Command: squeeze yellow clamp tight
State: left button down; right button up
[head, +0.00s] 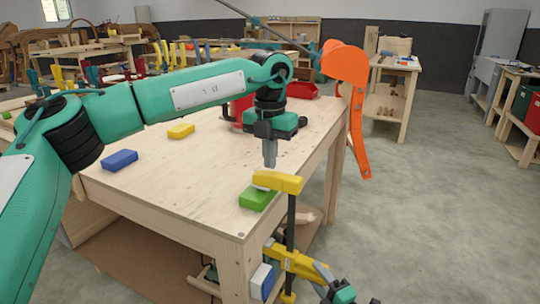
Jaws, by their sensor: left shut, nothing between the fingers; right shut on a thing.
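The yellow clamp (296,262) stands upright at the table's near right corner. Its yellow upper jaw lies over a green block (256,199) on the tabletop, and a dark bar runs down to its yellow lower body beside the table leg. A blue and white block (262,281) is at the lower body's left end. My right gripper (322,271) is shut on the lower part of the yellow clamp, at the bottom of the view; its exact contact is hard to see. My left gripper (270,158) is shut and empty, pointing down above the tabletop, just behind the upper jaw.
Other workbenches stand behind.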

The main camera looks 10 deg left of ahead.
jog(key=shift+w+a+r, duration=0.1)
jog(key=shift+a+r, duration=0.05)
jog(key=shift+a, duration=0.1)
jog(key=shift+f, duration=0.65)
dwell(2.2)
pick_arm(q)
jog(key=shift+w+a, duration=0.1)
jog(key=shift+a, duration=0.15)
jog(key=shift+f, duration=1.3)
dwell(1.3)
